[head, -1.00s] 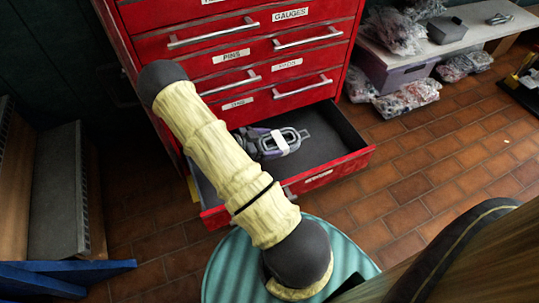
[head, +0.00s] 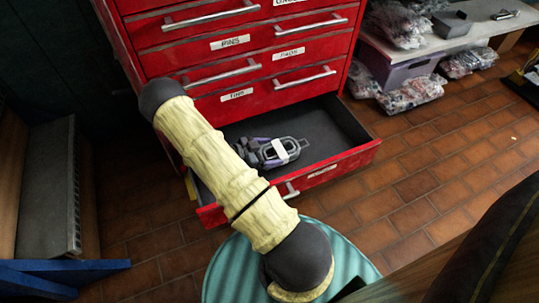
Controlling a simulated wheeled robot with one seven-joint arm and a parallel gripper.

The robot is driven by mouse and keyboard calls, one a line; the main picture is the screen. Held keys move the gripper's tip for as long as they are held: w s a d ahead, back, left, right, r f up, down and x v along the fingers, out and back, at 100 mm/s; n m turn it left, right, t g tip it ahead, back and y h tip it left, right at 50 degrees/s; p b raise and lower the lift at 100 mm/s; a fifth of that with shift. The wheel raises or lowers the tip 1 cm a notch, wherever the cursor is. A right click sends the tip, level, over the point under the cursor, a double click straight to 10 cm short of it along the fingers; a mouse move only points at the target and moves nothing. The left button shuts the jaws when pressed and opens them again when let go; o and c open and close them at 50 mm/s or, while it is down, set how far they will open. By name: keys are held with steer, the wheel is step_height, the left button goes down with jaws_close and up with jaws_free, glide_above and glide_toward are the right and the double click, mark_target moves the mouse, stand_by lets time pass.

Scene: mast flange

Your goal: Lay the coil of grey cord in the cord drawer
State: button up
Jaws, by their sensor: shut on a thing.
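The cord drawer (head: 345,118) is the open bottom drawer of the red cabinet, with a dark floor. The coil of grey cord (head: 293,148), an oblong loop with a white band round it, is within the drawer's outline, left of its middle. I cannot tell whether it touches the floor. My gripper (head: 268,153), grey and purple, is at the coil's left end and shut on it. My cream-sleeved arm hides part of the gripper and the drawer's left side. The label on the drawer front is too small to read.
Shut drawers with bar handles (head: 302,78) stand above the open one. A pale bench (head: 440,45) with bagged goods and a purple bin (head: 397,72) is at the upper right. A grey step-like unit (head: 50,190) stands left. Tiled floor (head: 430,165) right of the drawer is clear.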

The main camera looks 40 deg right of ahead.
steer(key=shift+f, duration=0.35)
steer(key=shift+w+f, duration=0.15)
steer(key=shift+f, duration=0.5)
steer(key=o, duration=1)
steer(key=shift+s+d, duration=0.1)
steer(key=shift+s, duration=0.1)
steer(key=shift+r, duration=0.5)
steer(key=p+v, duration=0.5)
steer(key=v, duration=0.7)
